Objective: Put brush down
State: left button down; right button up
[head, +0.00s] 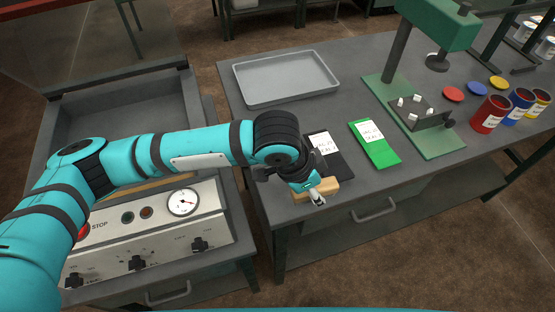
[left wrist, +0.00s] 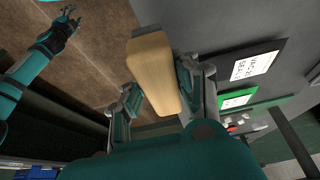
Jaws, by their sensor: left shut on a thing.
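The brush, with a light wooden block, shows beside the left fingertips in the head view (head: 329,187) and between the fingers in the left wrist view (left wrist: 152,70). My left gripper (head: 316,194) is shut on it, one finger on each side, at the front edge of the grey table (head: 225,90). I cannot tell whether the brush touches the tabletop. The brush's bristles are not clearly seen. My right gripper (left wrist: 66,20) shows small in the left wrist view, away from the brush over the brown floor; its jaw state is too small to tell.
A black labelled card (head: 335,165) and a green one (head: 380,150) lie just behind and right of the brush. A grey tray (head: 285,98) stands at the back left. A green press (head: 425,140) and red, blue and yellow cans (head: 490,116) stand to the right.

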pick_arm(q)
jog(key=shift+w, duration=0.1)
jog(key=w+a+p, duration=0.1)
jog(key=w+a, duration=0.1)
jog(key=w, duration=0.2)
jog(key=w+a+p, duration=0.1)
jog(key=w+a, duration=0.1)
jog(key=w, duration=0.2)
jog(key=w+a+f+p, duration=0.1)
jog(key=w+a, duration=0.2)
jog(key=w, duration=0.1)
jog(key=shift+w+f, duration=0.1)
jog(key=shift+w+a+f+p, duration=0.3)
jog(key=shift+w+a, duration=0.2)
jog(key=shift+w, duration=0.25)
jog(key=shift+f+p, duration=0.9)
jog(key=shift+f, duration=0.4)
jog(key=shift+d+f, duration=0.1)
jog(key=shift+s+f+b, duration=0.1)
jog(key=shift+f+b, duration=0.2)
jog(key=shift+f, duration=0.3)
jog(key=c, duration=1)
grip_release()
